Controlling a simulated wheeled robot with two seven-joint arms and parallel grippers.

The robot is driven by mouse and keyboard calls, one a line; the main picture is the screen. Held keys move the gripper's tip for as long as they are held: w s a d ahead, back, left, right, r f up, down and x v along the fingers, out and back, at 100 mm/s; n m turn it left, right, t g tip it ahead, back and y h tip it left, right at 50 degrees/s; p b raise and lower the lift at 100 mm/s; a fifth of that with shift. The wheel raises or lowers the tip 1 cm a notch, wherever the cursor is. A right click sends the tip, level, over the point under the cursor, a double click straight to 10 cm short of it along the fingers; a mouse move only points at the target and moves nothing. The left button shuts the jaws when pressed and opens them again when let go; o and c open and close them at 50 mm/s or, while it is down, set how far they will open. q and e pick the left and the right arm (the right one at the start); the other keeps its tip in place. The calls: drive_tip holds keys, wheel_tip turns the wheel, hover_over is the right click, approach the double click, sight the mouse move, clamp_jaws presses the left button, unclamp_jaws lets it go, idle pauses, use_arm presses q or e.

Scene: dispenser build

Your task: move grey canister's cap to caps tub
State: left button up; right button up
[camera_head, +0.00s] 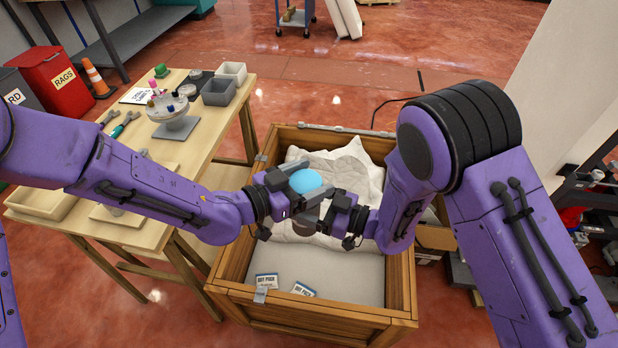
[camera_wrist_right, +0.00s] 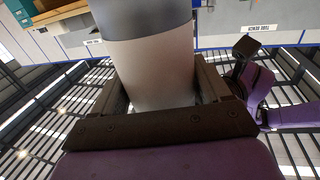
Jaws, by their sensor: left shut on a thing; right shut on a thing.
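A round light-blue cap (camera_head: 304,181) shows at the middle of the head view, above the open crate. My left gripper (camera_head: 296,190) is shut on it from the side. Just below, my right gripper (camera_head: 327,222) is shut on the canister, which is mostly hidden by both grippers in the head view. The right wrist view shows the canister (camera_wrist_right: 155,65) between the right fingers, with a pale body and a grey upper band; its top is out of frame. Whether cap and canister touch is hidden. Grey (camera_head: 218,93) and white (camera_head: 232,72) tubs stand on the table; I cannot tell which is for caps.
The wooden crate (camera_head: 232,298) holds crumpled white lining (camera_head: 350,165) and dry packs (camera_head: 266,281). The wooden table (camera_head: 205,150) at left carries a round stand (camera_head: 176,126), wrenches (camera_head: 124,124) and a shallow tray (camera_head: 45,203). My left forearm crosses over the table's front.

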use_arm(q)
drive_tip(key=shift+d+r, duration=0.1)
drive_tip(key=shift+r, duration=0.05)
drive_tip(key=shift+r, duration=0.95)
